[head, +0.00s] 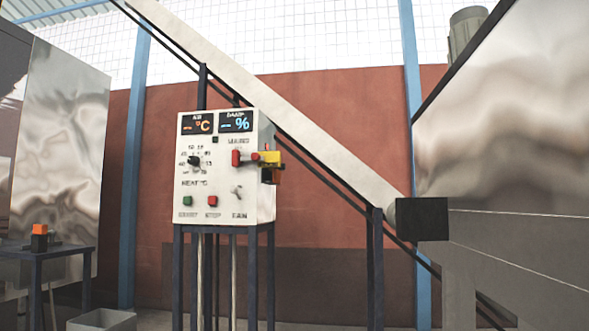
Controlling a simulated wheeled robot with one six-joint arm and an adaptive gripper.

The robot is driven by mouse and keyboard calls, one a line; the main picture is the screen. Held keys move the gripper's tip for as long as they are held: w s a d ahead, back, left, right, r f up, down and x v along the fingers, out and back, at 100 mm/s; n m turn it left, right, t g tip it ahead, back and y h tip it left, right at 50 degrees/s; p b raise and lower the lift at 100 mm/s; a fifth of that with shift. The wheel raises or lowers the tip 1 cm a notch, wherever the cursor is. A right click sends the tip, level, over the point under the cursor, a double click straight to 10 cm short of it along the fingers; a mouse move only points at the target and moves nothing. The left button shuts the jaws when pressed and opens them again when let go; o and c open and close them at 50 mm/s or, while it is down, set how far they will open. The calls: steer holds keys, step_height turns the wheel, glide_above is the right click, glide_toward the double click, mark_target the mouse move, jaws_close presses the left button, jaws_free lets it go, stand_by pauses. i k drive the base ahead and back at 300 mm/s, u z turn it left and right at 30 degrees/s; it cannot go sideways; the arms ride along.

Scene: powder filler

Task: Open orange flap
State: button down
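No part is clearly an orange flap. A small orange piece (39,229) sits on a dark block (40,241) at the far left, on a dark table. A yellow-orange piece (270,157) sticks out at the right edge of the white control panel (222,160), beside a red lever-like part (236,158). Whether either piece is hinged, open or shut cannot be told at this size. My gripper is not in view.
The panel stands on dark legs and carries displays, a dial, a green button (187,201) and a red button (213,201). A long sloping chute (290,120) passes behind it. A large metal machine (510,150) fills the right. A grey bin (102,320) stands lower left.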

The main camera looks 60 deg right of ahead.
mark_target(275, 172)
steer(key=z, duration=1.9)
steer(key=i, duration=0.75)
steer(key=z, duration=0.4)
steer(key=i, duration=1.85)
steer(key=u, duration=0.3)
